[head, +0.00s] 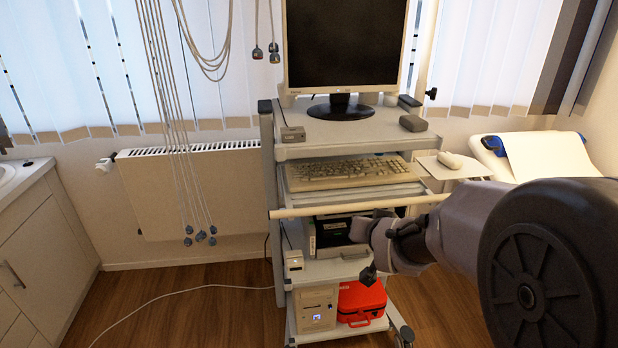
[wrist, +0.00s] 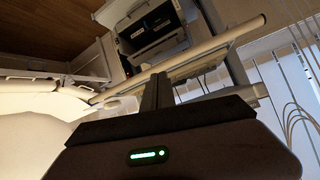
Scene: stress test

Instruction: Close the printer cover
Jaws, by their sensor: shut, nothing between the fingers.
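The printer (head: 331,232) is a dark box with a light front edge on the cart shelf under the keyboard. My arm hides its right side in the head view. It also shows in the wrist view as a dark unit (wrist: 148,22) with a pale flat panel (wrist: 150,48) at its front, which looks like the cover standing open. My gripper (head: 372,228) is in front of the printer's right part; its dark fingers (wrist: 157,88) are shut and empty. In the wrist view they point toward the printer, apart from the panel. Whether they touch anything else is unclear.
A pale handle bar (head: 340,208) runs across the cart in front of the printer. The keyboard (head: 343,173) is above it. A white box (head: 316,308) and a red case (head: 361,302) are on the bottom shelf. Cables (head: 180,120) hang at left. The floor at left is largely clear.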

